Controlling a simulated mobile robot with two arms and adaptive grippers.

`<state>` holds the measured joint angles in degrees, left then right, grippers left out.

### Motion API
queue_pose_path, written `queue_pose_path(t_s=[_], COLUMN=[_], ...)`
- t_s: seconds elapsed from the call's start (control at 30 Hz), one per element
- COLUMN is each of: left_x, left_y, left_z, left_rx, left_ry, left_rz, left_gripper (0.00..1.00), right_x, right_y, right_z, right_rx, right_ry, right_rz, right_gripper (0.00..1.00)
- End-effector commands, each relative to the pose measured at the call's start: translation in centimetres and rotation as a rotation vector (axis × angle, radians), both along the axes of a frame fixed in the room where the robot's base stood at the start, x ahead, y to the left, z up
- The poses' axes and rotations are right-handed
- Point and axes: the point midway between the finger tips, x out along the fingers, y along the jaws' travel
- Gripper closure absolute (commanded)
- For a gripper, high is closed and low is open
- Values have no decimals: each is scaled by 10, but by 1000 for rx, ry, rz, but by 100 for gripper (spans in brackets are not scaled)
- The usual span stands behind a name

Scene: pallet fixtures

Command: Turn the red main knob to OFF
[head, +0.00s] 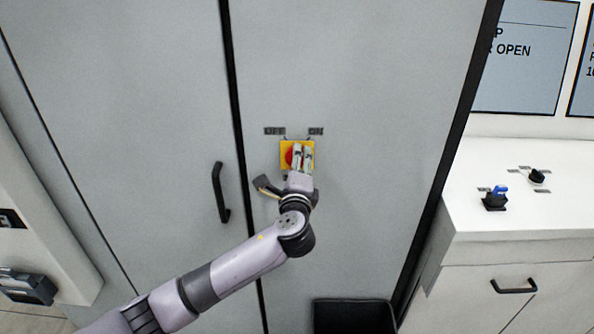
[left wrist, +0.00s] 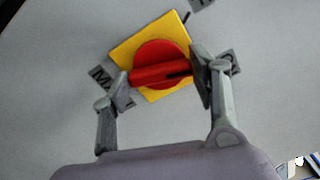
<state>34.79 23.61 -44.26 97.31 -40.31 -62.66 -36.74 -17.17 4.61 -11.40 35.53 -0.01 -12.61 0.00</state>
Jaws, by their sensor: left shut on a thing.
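The red main knob (left wrist: 160,57) is a round red disc with a raised bar handle, on a yellow square plate (left wrist: 125,45). In the head view the plate (head: 285,147) is on the grey cabinet door, and the red knob (head: 289,156) is partly hidden behind my fingers. The OFF label (head: 275,131) is above left and the ON label (head: 316,131) above right. My left gripper (head: 302,157) is shut on the knob's bar, one finger at each end, as the left wrist view (left wrist: 162,76) shows. My right gripper is out of view.
A black door handle (head: 220,192) stands out left of the knob. A white console (head: 530,205) with a blue-topped switch (head: 495,198) and a black knob (head: 537,177) is at right. A dark box-like thing (head: 352,315) is low in front of the cabinet.

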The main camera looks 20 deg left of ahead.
Motion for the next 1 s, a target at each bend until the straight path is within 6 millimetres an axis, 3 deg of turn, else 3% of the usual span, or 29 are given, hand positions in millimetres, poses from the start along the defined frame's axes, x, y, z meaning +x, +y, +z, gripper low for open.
queue_pose_path(t_s=[0.1, 0.5, 1.0], left_x=[0, 0, 0], left_y=[0, 0, 0], left_z=[-7, -6, -3], left_rx=[-105, -467, -776], left_ry=[-28, -132, -219], left_rz=[2, 1, 3], left_gripper=[73, 73, 73], right_x=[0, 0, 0], right_y=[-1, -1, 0], right_z=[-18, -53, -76], right_rx=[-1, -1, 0], right_ry=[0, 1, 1], right_rz=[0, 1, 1], right_gripper=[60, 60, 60])
